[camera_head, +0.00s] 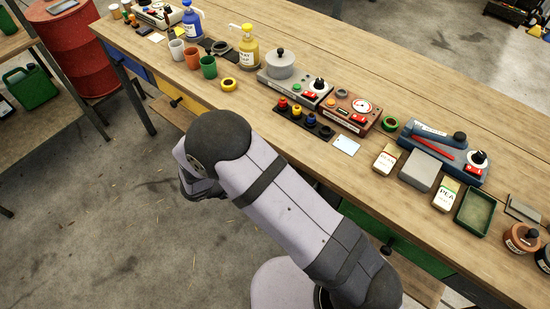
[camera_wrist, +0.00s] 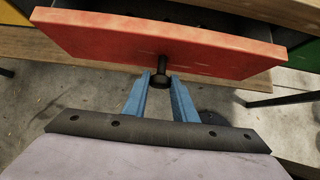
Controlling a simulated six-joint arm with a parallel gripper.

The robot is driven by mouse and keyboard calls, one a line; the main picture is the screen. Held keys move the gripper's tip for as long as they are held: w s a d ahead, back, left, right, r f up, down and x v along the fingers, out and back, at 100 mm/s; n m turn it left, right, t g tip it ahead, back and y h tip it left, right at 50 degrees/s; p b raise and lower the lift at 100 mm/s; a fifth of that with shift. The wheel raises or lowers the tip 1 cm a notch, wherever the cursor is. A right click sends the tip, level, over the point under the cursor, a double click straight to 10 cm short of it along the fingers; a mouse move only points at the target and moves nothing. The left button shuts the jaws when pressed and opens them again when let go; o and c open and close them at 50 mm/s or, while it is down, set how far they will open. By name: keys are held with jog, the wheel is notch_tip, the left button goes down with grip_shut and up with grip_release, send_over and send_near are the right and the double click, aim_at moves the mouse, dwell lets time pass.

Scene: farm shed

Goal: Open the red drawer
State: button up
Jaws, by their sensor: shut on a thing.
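The red drawer (camera_wrist: 215,52) fills the upper part of the wrist view, under the wooden bench. A gap shows above its front panel with a dark inside behind it, so it stands pulled out somewhat. Its dark knob (camera_wrist: 162,70) sticks out from the middle of the front. My gripper (camera_wrist: 160,84) has its two blue fingers on either side of the knob, shut on it. In the head view my arm hides the red drawer and the gripper.
The long wooden workbench (camera_head: 330,70) carries cups, bottles, seed packets and small devices. A blue drawer (camera_head: 140,70) and a yellow drawer (camera_head: 180,97) sit under its left end. A red barrel (camera_head: 75,45) stands at the left. The concrete floor (camera_head: 110,220) before the bench is clear.

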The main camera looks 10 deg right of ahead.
jog(key=s+a, duration=0.7)
jog(key=shift+p, duration=0.35)
dwell(0.7)
jog(key=o, duration=2)
jog(key=shift+w, duration=0.1)
jog(key=shift+o, duration=0.2)
jog(key=shift+r, duration=0.1)
jog(key=p+v, duration=0.4)
jog(key=v, duration=0.2)
jog(key=shift+s+a+r, duration=0.2)
jog(key=shift+s+r, duration=0.05)
jog(key=shift+r, duration=0.05)
